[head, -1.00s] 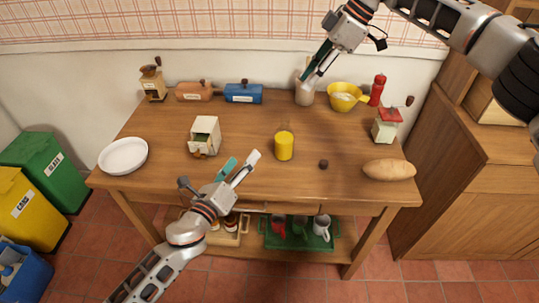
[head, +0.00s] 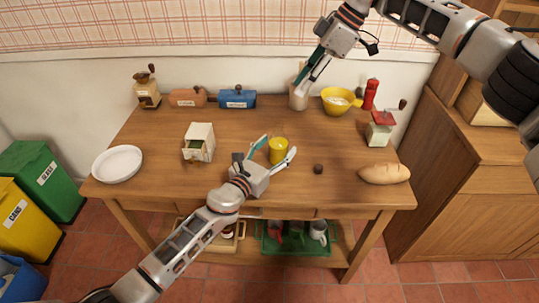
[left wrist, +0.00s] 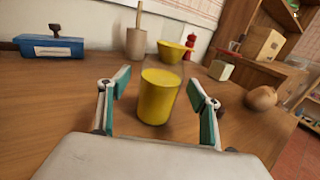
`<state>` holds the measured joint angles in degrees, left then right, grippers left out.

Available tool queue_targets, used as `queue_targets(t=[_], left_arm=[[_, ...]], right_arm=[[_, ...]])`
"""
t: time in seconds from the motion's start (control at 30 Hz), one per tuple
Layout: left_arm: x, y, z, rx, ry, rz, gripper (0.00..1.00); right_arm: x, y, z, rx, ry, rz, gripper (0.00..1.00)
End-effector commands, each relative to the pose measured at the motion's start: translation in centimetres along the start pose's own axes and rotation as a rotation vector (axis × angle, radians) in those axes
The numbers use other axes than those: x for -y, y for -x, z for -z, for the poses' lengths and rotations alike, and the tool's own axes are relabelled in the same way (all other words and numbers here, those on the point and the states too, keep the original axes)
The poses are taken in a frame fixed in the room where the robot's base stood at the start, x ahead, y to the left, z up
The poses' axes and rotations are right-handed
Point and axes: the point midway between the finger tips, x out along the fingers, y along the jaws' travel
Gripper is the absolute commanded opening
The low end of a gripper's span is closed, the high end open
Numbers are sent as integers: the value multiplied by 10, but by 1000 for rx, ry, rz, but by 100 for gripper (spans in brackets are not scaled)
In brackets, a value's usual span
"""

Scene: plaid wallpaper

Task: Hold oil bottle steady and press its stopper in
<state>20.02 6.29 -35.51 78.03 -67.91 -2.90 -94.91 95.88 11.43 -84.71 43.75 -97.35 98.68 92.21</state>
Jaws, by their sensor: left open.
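The oil bottle (head: 278,151) stands upright on the table, with yellow oil in its body and a clear upper part. It shows as a yellow cylinder in the left wrist view (left wrist: 158,98). A small dark brown knob, probably the stopper (head: 318,169), lies on the table to the right of the bottle. My left gripper (head: 277,147) is open, with one finger on either side of the bottle; in the left wrist view (left wrist: 160,88) gaps show beside it. My right gripper (head: 300,88) is raised at the back, in front of the beige pot; its finger opening is unclear.
A beige pot (head: 297,101), yellow bowl (head: 336,106) and red mill (head: 370,95) stand at the back. Bread (head: 384,173) and a red-topped grinder (head: 380,130) are right. A small drawer box (head: 199,141) and white plate (head: 118,164) are left. The table front is mostly clear.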

Motion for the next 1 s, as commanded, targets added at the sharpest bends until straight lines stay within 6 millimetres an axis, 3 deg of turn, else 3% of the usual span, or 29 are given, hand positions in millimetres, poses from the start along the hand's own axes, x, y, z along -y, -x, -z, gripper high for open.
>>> queue_targets(t=[0.2,0.47,0.5,0.7,1.0], left_arm=[[1,-12,0,-1,3,1,63],[1,-13,0,-1,1,1,63],[1,-13,0,-1,2,1,61],[1,-13,0,-1,2,1,13],[1,-13,1,-1,2,1,13]], right_arm=[[0,0,0,0,0,0,28],[0,0,0,0,0,0,28],[0,0,0,0,0,0,28],[0,0,0,0,0,0,28],[0,0,0,0,0,0,28]])
